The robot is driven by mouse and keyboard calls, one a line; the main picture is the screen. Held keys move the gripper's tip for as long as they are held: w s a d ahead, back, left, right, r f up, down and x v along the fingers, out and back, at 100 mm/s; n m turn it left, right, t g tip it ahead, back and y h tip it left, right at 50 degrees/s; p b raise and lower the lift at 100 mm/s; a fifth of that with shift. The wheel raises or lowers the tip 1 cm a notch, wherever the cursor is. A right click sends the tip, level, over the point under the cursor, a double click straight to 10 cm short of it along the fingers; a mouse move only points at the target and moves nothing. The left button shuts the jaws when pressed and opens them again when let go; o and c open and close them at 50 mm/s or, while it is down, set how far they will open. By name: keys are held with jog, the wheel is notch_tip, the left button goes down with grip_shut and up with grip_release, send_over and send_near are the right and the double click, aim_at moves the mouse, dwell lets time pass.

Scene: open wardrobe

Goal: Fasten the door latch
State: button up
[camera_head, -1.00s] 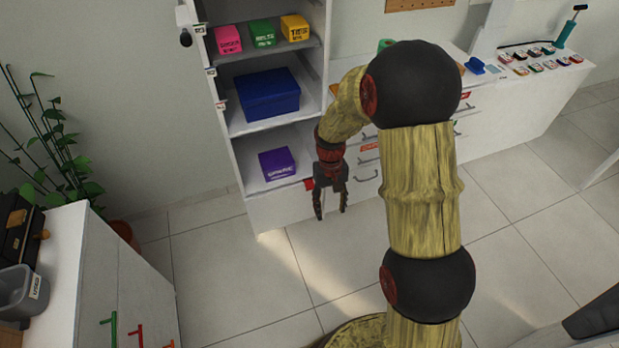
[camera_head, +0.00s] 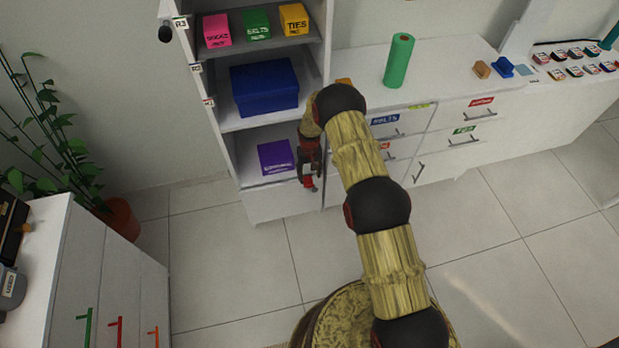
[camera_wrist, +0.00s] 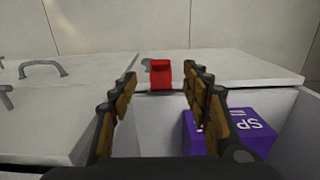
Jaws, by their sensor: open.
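A small red block-like piece (camera_wrist: 160,75), which looks like the latch, sits at the front edge of the wardrobe's lowest compartment. In the head view a red piece (camera_head: 308,181) shows just below my gripper (camera_head: 311,166). In the wrist view my gripper (camera_wrist: 163,100) is open, its fingers on either side of the red piece's line and nothing held. I cannot tell whether they touch it. The open wardrobe (camera_head: 243,208) stands behind my arm. Whether the latch is fastened cannot be seen.
A purple box (camera_head: 276,157) sits in the lowest compartment, close to my gripper; it also shows in the wrist view (camera_wrist: 258,135). A blue box (camera_head: 264,88) is on the shelf above. Drawers with handles (camera_head: 420,172) stand to the right. The floor in front is clear.

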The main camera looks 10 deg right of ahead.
aim_at(309, 185)
jog(key=shift+w+f, duration=0.3)
jog(key=shift+f, duration=0.1)
jog(key=shift+f+b, duration=1.3)
jog(key=shift+f, duration=2.3)
jog(key=shift+c, duration=1.3)
jog(key=c, duration=0.9)
